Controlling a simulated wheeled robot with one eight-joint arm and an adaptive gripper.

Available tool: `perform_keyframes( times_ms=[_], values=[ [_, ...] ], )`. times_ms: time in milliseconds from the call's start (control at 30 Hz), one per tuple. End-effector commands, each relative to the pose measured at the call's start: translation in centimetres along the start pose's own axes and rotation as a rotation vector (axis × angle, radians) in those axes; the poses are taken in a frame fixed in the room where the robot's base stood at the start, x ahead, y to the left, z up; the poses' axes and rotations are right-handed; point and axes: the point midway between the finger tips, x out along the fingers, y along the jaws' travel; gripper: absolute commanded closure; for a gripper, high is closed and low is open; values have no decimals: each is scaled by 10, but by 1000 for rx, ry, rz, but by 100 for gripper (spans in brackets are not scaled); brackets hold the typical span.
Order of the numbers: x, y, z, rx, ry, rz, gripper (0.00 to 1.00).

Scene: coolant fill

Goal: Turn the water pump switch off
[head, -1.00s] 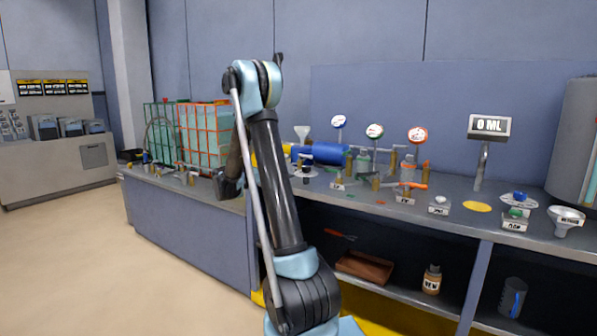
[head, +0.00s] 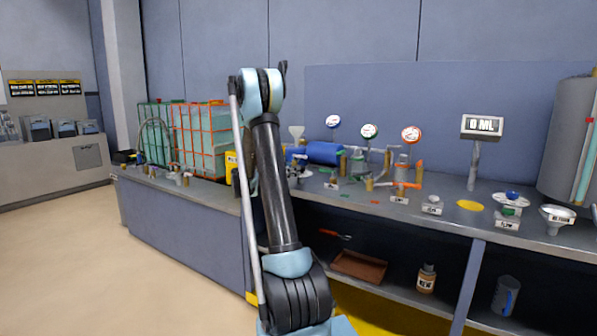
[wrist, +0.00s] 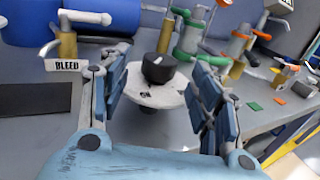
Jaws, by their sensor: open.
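A round white plate with a black rotary knob (wrist: 158,68) lies straight ahead between my fingers in the wrist view. A white mark shows on the knob's top. I take it for the water pump switch, but its small lettering is unreadable. In the head view the plate (head: 299,173) sits on the bench just right of my arm, in front of the blue cylinder. My gripper (wrist: 162,78) is open, with one finger on each side of the plate and nothing held. In the head view my arm hides the gripper.
A tag reading BLEED (wrist: 63,65) and its brass valve stand left of my fingers. The blue cylinder (head: 324,152) lies behind the knob. Pipes, gauges and valves (head: 395,165) crowd the right. Caged tanks (head: 201,140) stand left.

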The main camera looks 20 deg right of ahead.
Motion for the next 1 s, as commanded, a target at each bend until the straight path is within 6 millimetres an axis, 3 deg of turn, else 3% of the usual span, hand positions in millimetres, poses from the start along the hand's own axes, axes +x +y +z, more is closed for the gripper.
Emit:
perform_keyframes(
  times_ms=[100,300,767,967,1000],
  values=[
    [21,-1,0,0,0,-3,42],
    [45,0,0,0,0,-1,42],
    [56,0,0,0,0,0,42],
    [56,0,0,0,0,0,85],
    [55,0,0,0,0,0,88]
  ],
)
